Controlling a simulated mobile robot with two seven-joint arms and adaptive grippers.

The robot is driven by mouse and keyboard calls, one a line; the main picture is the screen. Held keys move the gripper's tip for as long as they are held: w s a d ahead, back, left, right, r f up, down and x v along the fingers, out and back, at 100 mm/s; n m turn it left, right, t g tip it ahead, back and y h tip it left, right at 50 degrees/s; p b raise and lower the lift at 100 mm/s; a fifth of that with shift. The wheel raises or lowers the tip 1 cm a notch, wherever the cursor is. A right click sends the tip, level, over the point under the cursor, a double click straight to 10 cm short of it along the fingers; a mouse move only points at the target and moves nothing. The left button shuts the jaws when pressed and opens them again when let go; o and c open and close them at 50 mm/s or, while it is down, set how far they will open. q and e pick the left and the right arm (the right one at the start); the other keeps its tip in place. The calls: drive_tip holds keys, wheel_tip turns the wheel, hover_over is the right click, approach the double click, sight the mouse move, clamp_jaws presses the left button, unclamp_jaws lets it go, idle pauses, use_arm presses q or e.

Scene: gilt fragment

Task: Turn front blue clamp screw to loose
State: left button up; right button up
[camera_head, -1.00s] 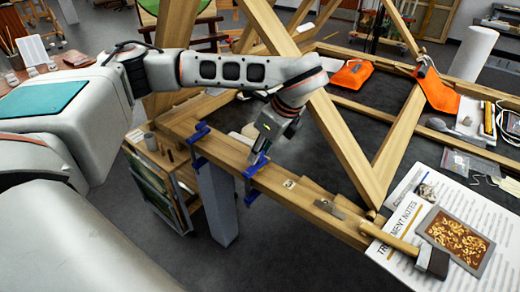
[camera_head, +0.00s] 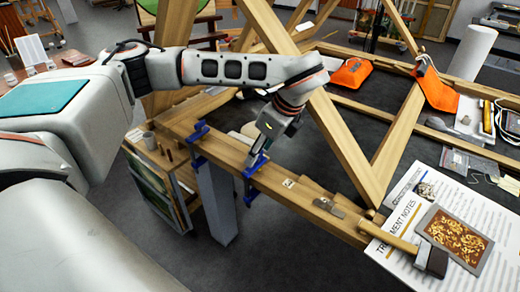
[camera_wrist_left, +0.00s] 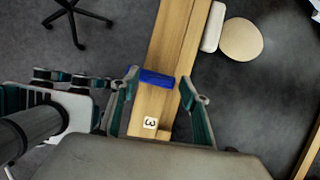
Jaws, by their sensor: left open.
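The nearer blue clamp (camera_head: 253,171) grips the wooden beam (camera_head: 228,152) of the frame; its lower part hangs below the beam's near side. My left gripper (camera_head: 257,155) is pointing down over this clamp and hides part of its top. In the left wrist view, the blue clamp bar (camera_wrist_left: 153,77) crosses the beam between the open fingertips of my left gripper (camera_wrist_left: 158,84). I cannot tell whether the fingers touch it. The clamp's screw is not clearly visible. A second blue clamp (camera_head: 199,131) sits farther left on the same frame. My right gripper is not in view.
Diagonal wooden beams (camera_head: 345,150) rise just right of my left wrist. A small marked tag (camera_wrist_left: 150,123) is on the beam.

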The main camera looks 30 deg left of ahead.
use_arm(q)
drive_tip(key=v, duration=1.2)
drive_tip(key=shift+c, duration=0.4)
